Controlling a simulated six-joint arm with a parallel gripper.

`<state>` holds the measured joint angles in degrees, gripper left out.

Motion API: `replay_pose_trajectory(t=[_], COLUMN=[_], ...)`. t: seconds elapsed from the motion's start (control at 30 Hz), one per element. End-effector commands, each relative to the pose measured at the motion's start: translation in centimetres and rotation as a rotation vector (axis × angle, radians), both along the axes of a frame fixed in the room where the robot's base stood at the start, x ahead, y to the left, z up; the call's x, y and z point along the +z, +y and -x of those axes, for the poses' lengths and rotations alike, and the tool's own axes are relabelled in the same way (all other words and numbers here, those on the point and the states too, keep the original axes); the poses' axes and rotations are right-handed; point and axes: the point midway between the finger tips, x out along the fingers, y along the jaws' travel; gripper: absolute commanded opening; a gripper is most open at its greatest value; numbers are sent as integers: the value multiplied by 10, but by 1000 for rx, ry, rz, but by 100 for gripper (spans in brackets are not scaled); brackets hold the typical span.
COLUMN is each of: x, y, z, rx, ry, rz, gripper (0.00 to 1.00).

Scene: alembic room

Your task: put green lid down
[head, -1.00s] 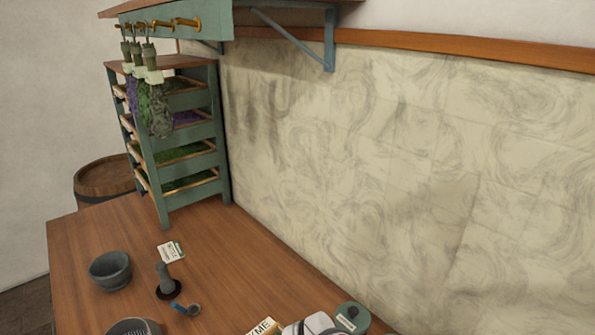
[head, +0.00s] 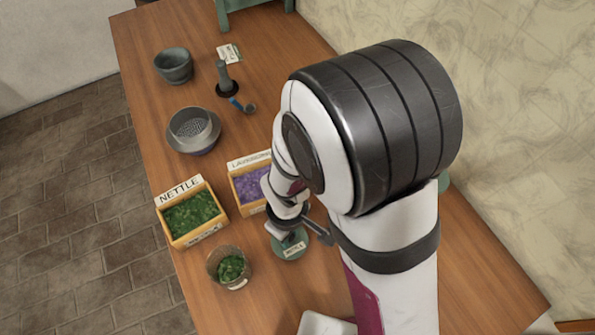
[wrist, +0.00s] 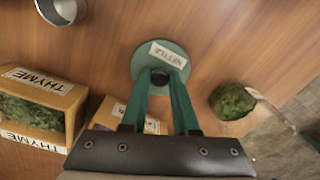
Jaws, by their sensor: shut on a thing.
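The green lid (head: 290,246) is a round disc with a white label and appears under my gripper in the head view. In the wrist view the label on the lid (wrist: 160,47) reads NETTLE. My gripper (wrist: 160,80) is shut on the lid's dark knob, one green finger on each side. In the head view my gripper (head: 284,226) is partly hidden by my wrist. The lid looks level and close to the table; I cannot tell whether it touches. An open glass jar (head: 229,266) with green leaves stands to its left.
The nettle box (head: 192,217) and lavender box (head: 250,187) stand beside the jar. A thyme box (wrist: 38,105) shows in the wrist view. A strainer (head: 193,129), grey bowl (head: 174,66) and pestle (head: 225,78) stand farther back. My arm hides the table's right side.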

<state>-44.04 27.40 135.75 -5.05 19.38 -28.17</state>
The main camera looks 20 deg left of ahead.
Motion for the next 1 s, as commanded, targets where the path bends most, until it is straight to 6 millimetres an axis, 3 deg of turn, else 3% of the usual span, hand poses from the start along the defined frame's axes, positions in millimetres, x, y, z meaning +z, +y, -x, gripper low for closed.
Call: replay_pose_trajectory(t=[0.17, 0.2, 0.33, 0.67, 0.77, 1.0], x=[-3, -2, -2, 2, 19, 86], y=[0, 0, 0, 0, 1, 1], z=[0, 0, 0, 0, -1, -1], rx=[0, 0, 0, 0, 1, 0], ry=[1, 0, 0, -1, -4, -5], rz=[1, 1, 0, -1, -5, -5], gripper=[0, 35, 58, 58, 58, 58])
